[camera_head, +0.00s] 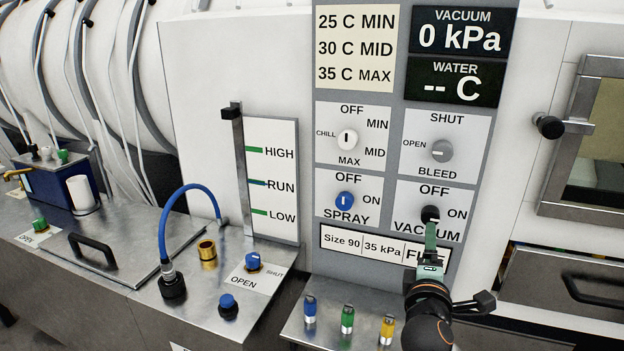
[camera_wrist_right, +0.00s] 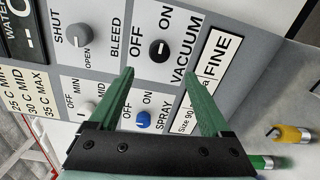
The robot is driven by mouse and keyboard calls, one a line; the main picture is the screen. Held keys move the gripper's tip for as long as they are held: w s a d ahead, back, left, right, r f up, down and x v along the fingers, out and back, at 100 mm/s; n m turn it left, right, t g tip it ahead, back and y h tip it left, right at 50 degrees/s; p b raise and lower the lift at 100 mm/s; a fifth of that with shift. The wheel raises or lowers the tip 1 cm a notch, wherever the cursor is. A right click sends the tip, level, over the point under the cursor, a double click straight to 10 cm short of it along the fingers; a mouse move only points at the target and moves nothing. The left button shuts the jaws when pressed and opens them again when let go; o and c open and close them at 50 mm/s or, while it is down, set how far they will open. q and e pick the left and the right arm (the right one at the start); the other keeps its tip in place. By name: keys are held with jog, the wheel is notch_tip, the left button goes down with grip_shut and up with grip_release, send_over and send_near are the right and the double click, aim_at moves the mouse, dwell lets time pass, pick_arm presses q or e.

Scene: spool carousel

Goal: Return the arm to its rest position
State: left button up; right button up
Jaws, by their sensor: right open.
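My right gripper (camera_head: 431,228) reaches up from the lower right in the head view, in front of the control panel (camera_head: 391,190). Its green fingers look nearly edge-on there. In the right wrist view, the gripper (camera_wrist_right: 158,74) is open, with its two fingers apart and nothing between them. The black vacuum knob (camera_head: 430,213) is just beyond the fingertips, partly hidden in the head view. In the right wrist view, the vacuum knob (camera_wrist_right: 158,50) shows fully between and beyond the tips. I cannot tell the exact gap. My left gripper is not in view.
Blue, green and yellow pegs (camera_head: 347,319) stand on the ledge below the panel. A steel door with a black knob (camera_head: 549,126) and a drawer handle (camera_head: 597,290) are at the right. A blue hose (camera_head: 178,199) arches at the left. The vacuum display (camera_head: 460,36) reads 0 kPa.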

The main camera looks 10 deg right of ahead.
jog(key=s+a+f+m+g+y, duration=0.1)
jog(key=s+a+f+y, duration=0.15)
jog(key=f, duration=0.45)
jog(key=s+a+f+m+g+y, duration=0.1)
jog(key=s+a+f+y, duration=0.15)
jog(key=f, duration=0.45)
jog(key=s+a+f+m+g+y, duration=0.1)
jog(key=s+a+f+y, duration=0.15)
jog(key=f, duration=0.55)
jog(key=s+a+f+m+g+y, duration=0.1)
jog(key=s+a+f+m+y, duration=0.1)
jog(key=s+a+f+m, duration=0.2)
jog(key=s+a+f+m+g+y, duration=0.1)
jog(key=s+a+f+m, duration=0.3)
jog(key=s+f, duration=0.5)
jog(key=s+y, duration=0.1)
jog(key=s, duration=0.3)
jog(key=shift+a+g+p, duration=0.2)
jog(key=shift+g+p, duration=0.2)
